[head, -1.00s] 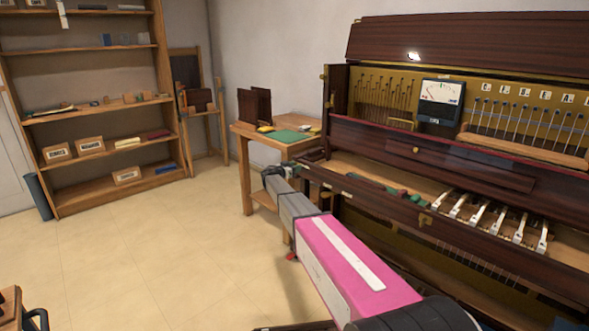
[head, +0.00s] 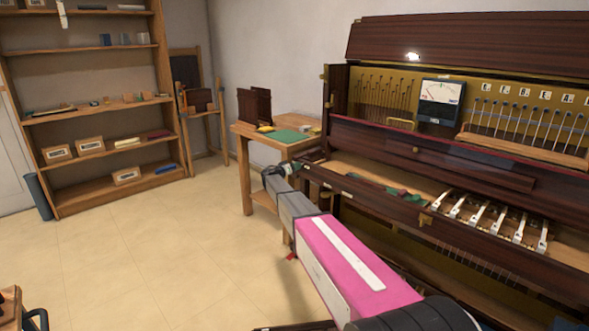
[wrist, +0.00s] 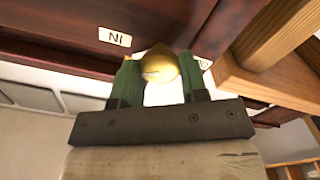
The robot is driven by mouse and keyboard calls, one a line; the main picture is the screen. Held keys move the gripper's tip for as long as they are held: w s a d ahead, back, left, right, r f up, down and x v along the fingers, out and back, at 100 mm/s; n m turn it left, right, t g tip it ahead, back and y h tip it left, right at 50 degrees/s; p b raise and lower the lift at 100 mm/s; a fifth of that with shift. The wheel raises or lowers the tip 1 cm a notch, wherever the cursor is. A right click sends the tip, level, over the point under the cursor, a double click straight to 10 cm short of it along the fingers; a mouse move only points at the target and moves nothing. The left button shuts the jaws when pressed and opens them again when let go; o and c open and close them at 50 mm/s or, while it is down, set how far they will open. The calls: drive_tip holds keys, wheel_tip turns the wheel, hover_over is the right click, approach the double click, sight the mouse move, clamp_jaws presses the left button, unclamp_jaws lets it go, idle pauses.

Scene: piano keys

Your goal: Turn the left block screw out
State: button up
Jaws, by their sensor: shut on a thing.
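In the wrist view a rounded brass screw head (wrist: 160,65) sits between the two green-padded fingers of my gripper (wrist: 160,78). The fingers are shut on it, one on each side. The screw is at the edge of the dark reddish wood of the piano (wrist: 60,28); its shank and how far it stands out are hidden. In the head view my gripper (head: 292,168) is at the left end of the piano's key-bed, and the screw cannot be made out there.
A white label (wrist: 115,37) is on the dark wood close to the gripper. A light wooden table (head: 245,130) with a green mat (head: 290,136) stands just behind the gripper. The open piano's key area (head: 480,215) lies to the right.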

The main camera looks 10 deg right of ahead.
drive_tip(key=shift+a+n, duration=0.1)
drive_tip(key=shift+n, duration=15)
drive_tip(key=o, duration=0.9)
drive_tip(key=shift+o, duration=0.2)
drive_tip(key=v, duration=1)
drive_tip(key=shift+s+a, duration=0.25)
drive_tip(key=shift+a, duration=0.05)
